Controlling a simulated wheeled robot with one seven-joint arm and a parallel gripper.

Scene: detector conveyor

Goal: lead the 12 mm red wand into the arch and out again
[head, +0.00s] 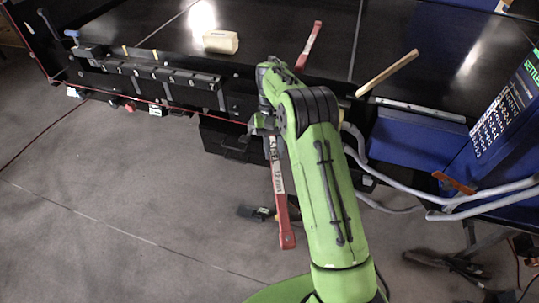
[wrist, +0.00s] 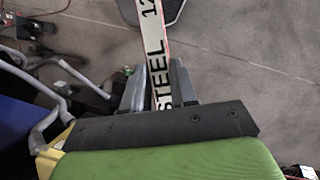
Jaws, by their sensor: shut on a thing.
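My gripper (head: 266,126) is shut on a red wand (head: 282,205) whose white label reads "STEEL" and "12 mm". The wand reaches from the jaws toward the bottom of the head view, over the floor in front of the conveyor. In the wrist view the labelled wand (wrist: 155,60) stands between the grey fingers (wrist: 160,88).
The black belt (head: 275,25) carries a cream block (head: 221,42). Another red wand (head: 308,45) and a tan wand (head: 387,73) stick out near the conveyor's front edge. Grey hoses (head: 400,187) loop below the blue parts. A black rail (head: 150,72) runs along the left front.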

